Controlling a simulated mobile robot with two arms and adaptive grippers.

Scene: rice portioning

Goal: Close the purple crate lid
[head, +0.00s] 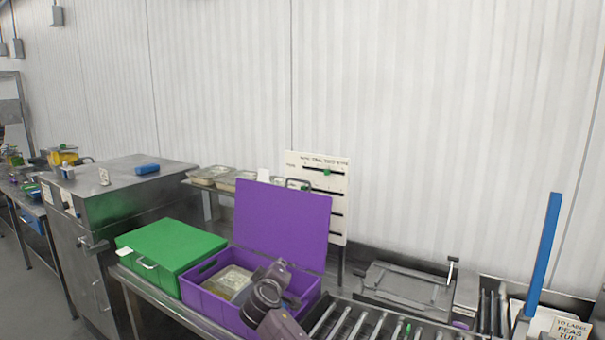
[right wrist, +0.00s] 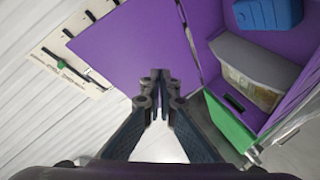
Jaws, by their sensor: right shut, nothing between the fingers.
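The purple crate (head: 218,303) stands on the bench with its purple lid (head: 283,218) raised, leaning back near upright behind it. My right gripper (head: 280,268) is shut and empty, over the right part of the crate and in front of the lid's lower part. In the right wrist view, its closed fingertips (right wrist: 160,75) overlap the edge of the lid (right wrist: 125,50); I cannot tell whether they touch. The open crate (right wrist: 300,98) shows at the right there. My arm hides part of the crate's inside. My left gripper is not in view.
A lidded tray (head: 230,281) lies in the crate, and a blue item (right wrist: 268,12) shows there too. A closed green crate (head: 172,243) stands directly left. A white board (head: 338,205) stands behind the lid. A roller conveyor (head: 365,325) runs to the right.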

